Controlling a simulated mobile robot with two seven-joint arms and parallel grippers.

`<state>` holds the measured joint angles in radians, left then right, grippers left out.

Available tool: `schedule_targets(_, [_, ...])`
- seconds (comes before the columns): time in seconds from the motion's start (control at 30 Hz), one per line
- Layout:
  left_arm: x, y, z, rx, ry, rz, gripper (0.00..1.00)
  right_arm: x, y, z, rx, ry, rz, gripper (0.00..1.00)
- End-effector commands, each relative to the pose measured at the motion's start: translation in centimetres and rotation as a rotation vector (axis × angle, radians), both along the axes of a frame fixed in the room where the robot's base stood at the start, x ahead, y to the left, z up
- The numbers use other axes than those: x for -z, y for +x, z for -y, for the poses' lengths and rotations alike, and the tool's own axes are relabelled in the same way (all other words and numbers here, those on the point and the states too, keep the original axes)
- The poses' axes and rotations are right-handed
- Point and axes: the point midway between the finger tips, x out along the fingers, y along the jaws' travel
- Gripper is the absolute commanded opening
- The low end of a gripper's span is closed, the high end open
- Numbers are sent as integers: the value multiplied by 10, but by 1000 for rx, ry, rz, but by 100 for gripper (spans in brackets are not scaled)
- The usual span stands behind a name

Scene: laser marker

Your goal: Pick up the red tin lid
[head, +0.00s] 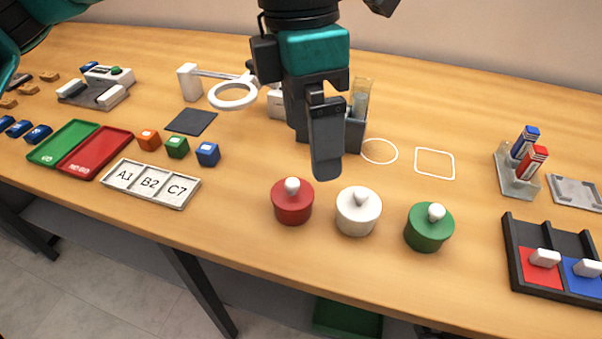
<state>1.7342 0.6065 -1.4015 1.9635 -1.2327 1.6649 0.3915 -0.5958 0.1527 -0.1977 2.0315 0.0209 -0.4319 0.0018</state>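The red tin (292,207) stands upright on the wooden table, its red lid (290,193) on it with a pale knob on top. The white tin (358,215) and the green tin (428,232) stand to its right, each with a knobbed lid. My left gripper (315,155) points down above and behind the red tin, apart from its lid. The near finger largely covers the far one; the two look spread, with nothing seen between them. My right gripper is not clearly in view.
A label tray (150,202) and small cubes (177,147) lie left of the tins. A ring magnifier (232,94) and a grey holder (355,133) stand behind. A black divided tray (514,240) is at right. The table's front edge is close to the tins.

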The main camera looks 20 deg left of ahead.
Motion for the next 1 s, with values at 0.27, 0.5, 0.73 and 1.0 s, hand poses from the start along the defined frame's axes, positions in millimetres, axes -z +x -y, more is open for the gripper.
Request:
schedule_targets(0.27, [4, 13, -26, -41, 120, 89, 98, 3, 1, -3, -4, 4, -1, 43])
schedule_targets(0.5, [48, 13, -25, -39, 117, 88, 98, 11, -5, -5, -7, 7, -19, 43])
schedule_targets(0.73, [68, 13, -25, -39, 115, 89, 98, 11, -5, -6, -7, 13, -21, 43])
schedule_targets(1.0, [105, 17, -23, -38, 115, 87, 98, 11, -4, -7, -4, 17, -18, 43])
